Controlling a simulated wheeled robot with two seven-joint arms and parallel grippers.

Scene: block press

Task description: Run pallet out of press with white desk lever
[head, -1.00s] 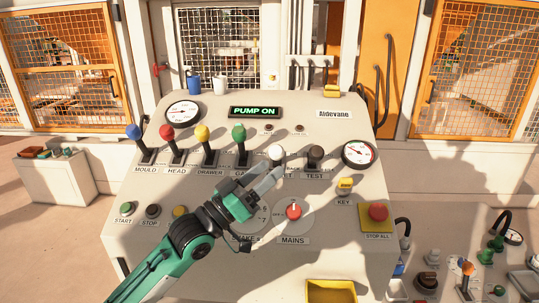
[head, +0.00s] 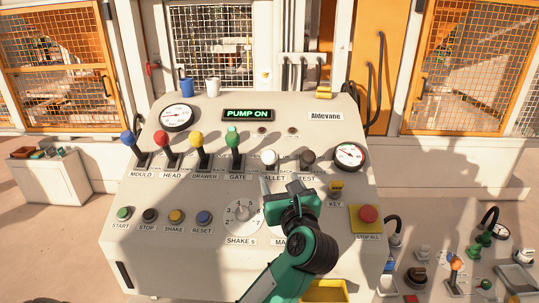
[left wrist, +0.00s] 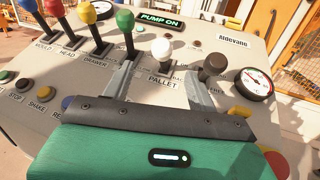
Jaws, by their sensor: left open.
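The white-knobbed desk lever (head: 268,158) stands on the sloping control desk (head: 150,245), above a label partly covered but readable as PALLET in the left wrist view. It stands between the green GATE lever (head: 235,140) and the dark TEST lever (head: 308,158). My left gripper (head: 286,181) is open and empty, just in front of the white lever and a little to its right. In the left wrist view the white knob (left wrist: 162,49) shows ahead, between the lines of the two fingers, apart from both. My right gripper is not in view.
Blue, red and yellow levers stand left of the green one. The lit display (head: 248,114) reads PUMP ON. A red STOP ALL button (head: 368,214) and a yellow KEY switch (head: 336,187) lie right of my gripper. A second panel (head: 455,270) stands lower right.

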